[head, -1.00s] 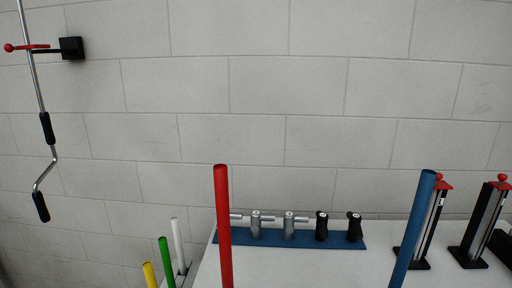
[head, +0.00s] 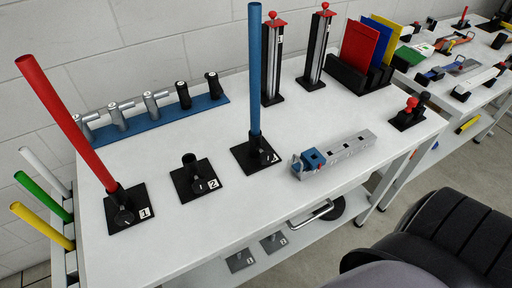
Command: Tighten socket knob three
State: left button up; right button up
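Socket three, a black square base (head: 242,155) labelled 3, stands on the white table (head: 215,222). A blue tube (head: 254,70) stands upright in it. Its small dark knob (head: 257,145) is at the front of the socket, low beside the tube; I cannot tell how tight it is. Socket two (head: 193,178) is empty. Socket one (head: 125,208) holds a red tube (head: 65,122) that leans to the left. Neither of my grippers is in view.
A blue rack (head: 150,122) with several grey and black handles lies along the back. Two tall black stands (head: 271,62) rise behind socket three. A grey slotted block (head: 336,152) lies to its right. White, green and yellow tubes (head: 40,228) stand at the left end.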

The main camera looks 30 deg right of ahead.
aim_at(266, 158)
jog(key=z, duration=1.1)
